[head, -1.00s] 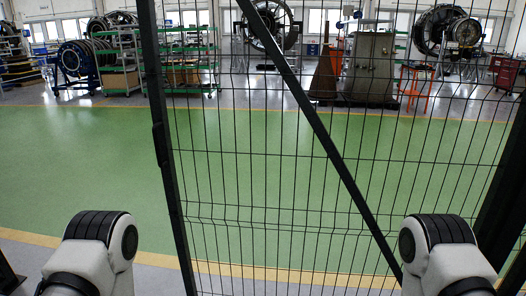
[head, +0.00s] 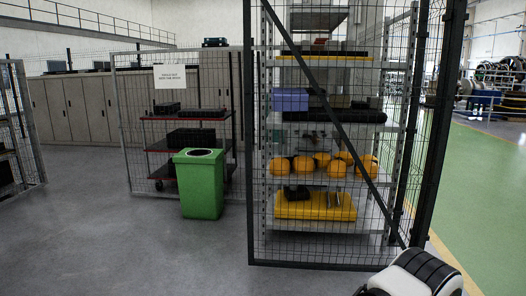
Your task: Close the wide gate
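The wide gate (head: 335,160), a black wire-mesh panel in a dark frame with a diagonal brace, stands upright in the right half of the head view. Its brace runs from the upper left down to the lower right. Its left upright post stands free over the grey floor, and its right side meets a thick dark post (head: 437,130). A shelf rack shows through the mesh behind it. A white and black link of my arm shows at the lower right, close to the gate's bottom right corner. Neither of my grippers is in view.
Behind the gate stands a shelf rack (head: 396,100) with yellow items. A green bin (head: 201,185) stands left of the gate, before a fenced trolley (head: 160,147). Another mesh panel (head: 24,110) is at the far left. Grey floor (head: 120,245) is clear at left front.

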